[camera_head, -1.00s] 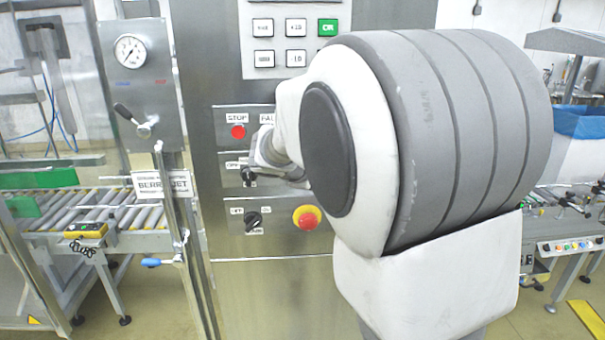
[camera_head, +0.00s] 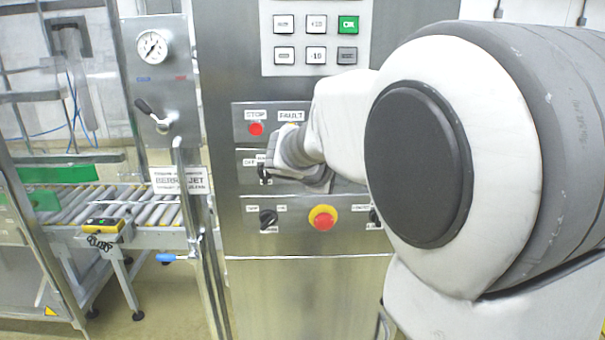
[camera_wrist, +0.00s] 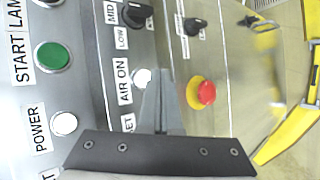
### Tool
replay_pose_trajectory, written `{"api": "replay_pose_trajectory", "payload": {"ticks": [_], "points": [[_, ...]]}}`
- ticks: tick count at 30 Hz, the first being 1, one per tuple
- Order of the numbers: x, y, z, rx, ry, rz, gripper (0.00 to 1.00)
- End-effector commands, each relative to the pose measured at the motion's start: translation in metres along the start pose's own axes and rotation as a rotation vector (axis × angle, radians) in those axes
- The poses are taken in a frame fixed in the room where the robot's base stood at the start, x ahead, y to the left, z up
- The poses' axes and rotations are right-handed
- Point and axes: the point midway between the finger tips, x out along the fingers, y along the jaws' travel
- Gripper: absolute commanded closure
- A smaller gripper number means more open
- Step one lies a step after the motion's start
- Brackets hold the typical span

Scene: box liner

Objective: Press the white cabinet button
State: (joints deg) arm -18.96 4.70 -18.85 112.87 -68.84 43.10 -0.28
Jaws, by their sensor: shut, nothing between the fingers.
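The steel cabinet (camera_head: 300,300) carries rows of controls. In the wrist view, the cabinet's panel appears rotated, with a white button (camera_wrist: 143,76) beside the AIR ON label. Another white button (camera_wrist: 63,124) sits beside the POWER label. My gripper (camera_wrist: 161,78) is shut and empty. In the wrist view, its fingertips overlap the right edge of the AIR ON button; I cannot tell whether they touch it. In the head view, my gripper (camera_head: 272,170) is at the panel's middle row, and my arm hides the controls to its right.
A green START button (camera_wrist: 54,57), a black selector knob (camera_wrist: 193,26) and a red-and-yellow emergency stop (camera_wrist: 201,93) are near the gripper. A red STOP button (camera_head: 256,129) is above it. A roller conveyor (camera_head: 140,212) stands at left.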

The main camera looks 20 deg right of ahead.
Motion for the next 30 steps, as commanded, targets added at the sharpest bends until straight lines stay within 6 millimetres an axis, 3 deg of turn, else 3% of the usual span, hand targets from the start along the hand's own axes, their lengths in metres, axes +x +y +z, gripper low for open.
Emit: {"api": "replay_pose_trajectory", "payload": {"ticks": [13,30], "points": [[-0.028,-0.022,0.021,0.001,0.001,0.001,1.00],[-0.030,-0.022,0.022,0.000,0.000,0.001,1.00]]}}
